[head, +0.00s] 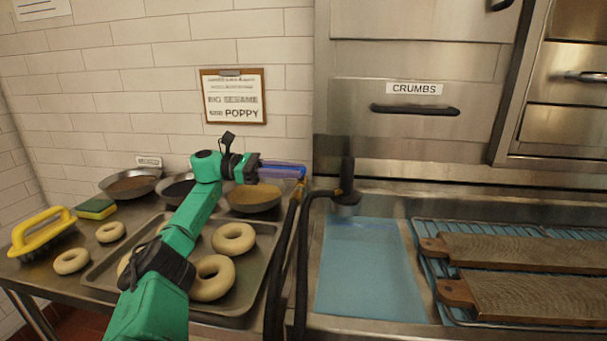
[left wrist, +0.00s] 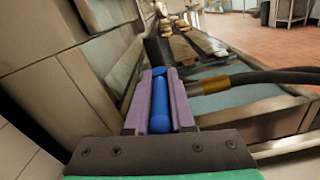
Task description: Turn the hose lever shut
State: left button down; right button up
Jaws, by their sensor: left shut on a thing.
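My left gripper (head: 288,170) reaches in over the side table and is shut on the blue hose lever near the steel cabinet's left edge. In the left wrist view the lever (left wrist: 160,105) is a blue bar lying lengthwise between the purple fingers (left wrist: 160,100). The black hose (head: 305,225) runs beside the gap between the table and the sink, with a brass fitting (left wrist: 220,83) showing in the left wrist view. A dark nozzle (head: 346,195) stands over the blue water. The lever's pivot is hidden. My right gripper is not in view.
A tray of bagels (head: 262,262), seed pans (head: 254,197), a sponge (head: 96,208) and a yellow brush (head: 42,228) sit on the left table. Water (head: 368,270) fills the middle. Wooden boards (head: 520,250) lie on a rack at right. A steel cabinet (head: 420,130) rises behind.

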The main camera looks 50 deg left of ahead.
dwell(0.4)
pick_arm(q)
jog(key=c, duration=0.8)
grip_release()
jog(key=shift+w, duration=0.1)
notch_tip(320, 180, up, 20)
jog(key=p, duration=1)
jog(key=shift+p, duration=0.3)
